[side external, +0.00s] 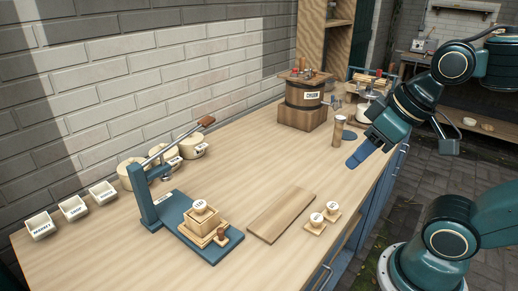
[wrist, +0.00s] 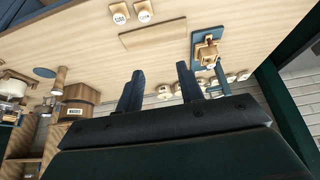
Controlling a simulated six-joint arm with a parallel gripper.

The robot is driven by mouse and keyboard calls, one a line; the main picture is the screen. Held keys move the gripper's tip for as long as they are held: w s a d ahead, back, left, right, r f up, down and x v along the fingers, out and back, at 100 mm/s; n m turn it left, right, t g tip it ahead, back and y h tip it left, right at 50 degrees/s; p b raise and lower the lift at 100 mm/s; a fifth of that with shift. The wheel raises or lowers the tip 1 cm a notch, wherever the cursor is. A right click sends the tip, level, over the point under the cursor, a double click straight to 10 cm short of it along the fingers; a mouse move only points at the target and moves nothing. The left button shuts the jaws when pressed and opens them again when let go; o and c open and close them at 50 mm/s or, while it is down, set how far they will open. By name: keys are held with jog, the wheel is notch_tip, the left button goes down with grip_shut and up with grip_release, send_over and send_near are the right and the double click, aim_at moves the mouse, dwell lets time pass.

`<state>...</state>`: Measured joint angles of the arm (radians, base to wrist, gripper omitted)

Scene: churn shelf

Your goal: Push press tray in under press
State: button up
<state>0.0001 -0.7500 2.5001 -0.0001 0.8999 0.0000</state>
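The press (side external: 150,190) stands at the front left of the bench, with a blue post, a raised lever and a flat blue base. The wooden press tray (side external: 222,238) sits on the base's front part, out from the post, with a small brown knob at its near right corner. A square wooden mould with a labelled round lid (side external: 200,212) stands on the tray. The press also shows upside down in the wrist view (wrist: 195,48). My gripper (side external: 362,155) is far to the right, above the bench's right edge. Its two fingers are apart with nothing between them (wrist: 158,82).
A wooden board (side external: 281,214) and two small labelled round pieces on square bases (side external: 316,222) lie right of the press. The churn (side external: 305,100) stands at the back. Labelled trays (side external: 73,207) and round pots (side external: 192,146) line the wall. The middle bench is clear.

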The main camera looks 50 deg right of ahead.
jog(key=shift+c, duration=1.3)
jog(key=m+g, duration=0.6)
jog(key=m, duration=0.3)
send_over(220, 230)
notch_tip(220, 230, down, 7)
jog(key=shift+f, duration=0.15)
jog(key=shift+f, duration=0.15)
notch_tip(220, 230, down, 14)
jog(key=shift+r, duration=0.25)
